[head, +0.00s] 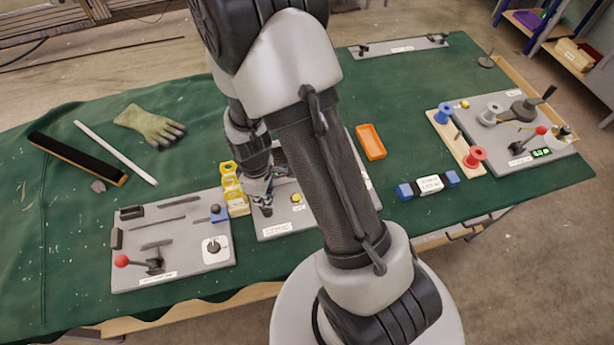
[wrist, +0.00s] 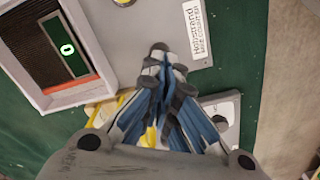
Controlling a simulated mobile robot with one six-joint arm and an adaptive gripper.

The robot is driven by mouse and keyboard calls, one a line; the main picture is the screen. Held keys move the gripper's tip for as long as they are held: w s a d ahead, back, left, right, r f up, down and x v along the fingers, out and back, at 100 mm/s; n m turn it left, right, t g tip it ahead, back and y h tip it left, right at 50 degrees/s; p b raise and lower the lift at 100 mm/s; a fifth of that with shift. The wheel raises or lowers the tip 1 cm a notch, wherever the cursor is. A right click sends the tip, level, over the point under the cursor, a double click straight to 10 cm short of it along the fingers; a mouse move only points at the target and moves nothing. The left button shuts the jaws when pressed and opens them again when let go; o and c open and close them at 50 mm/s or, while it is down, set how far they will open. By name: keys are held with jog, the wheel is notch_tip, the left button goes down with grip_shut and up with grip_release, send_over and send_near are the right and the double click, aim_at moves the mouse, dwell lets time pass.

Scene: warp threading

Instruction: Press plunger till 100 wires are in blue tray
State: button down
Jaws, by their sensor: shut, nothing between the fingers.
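My gripper (head: 265,203) is shut and empty, pointing down over the left part of the middle grey board (head: 272,229). In the wrist view its closed fingertips (wrist: 160,66) are at a small dark round knob (wrist: 160,47), possibly the plunger; I cannot tell whether they touch.
A left board has a red-knobbed lever (head: 121,261). An orange tray (head: 370,142) lies right of my arm. Blue and red spools (head: 475,157) stand on the right. A glove (head: 150,124) lies at the back left. My arm hides part of the middle board.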

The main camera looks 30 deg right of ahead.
jog(key=shift+f, duration=0.35)
jog(key=shift+r, duration=0.1)
jog(key=shift+r+p, duration=1.5)
jog(key=shift+r, duration=0.5)
jog(key=shift+f, duration=0.15)
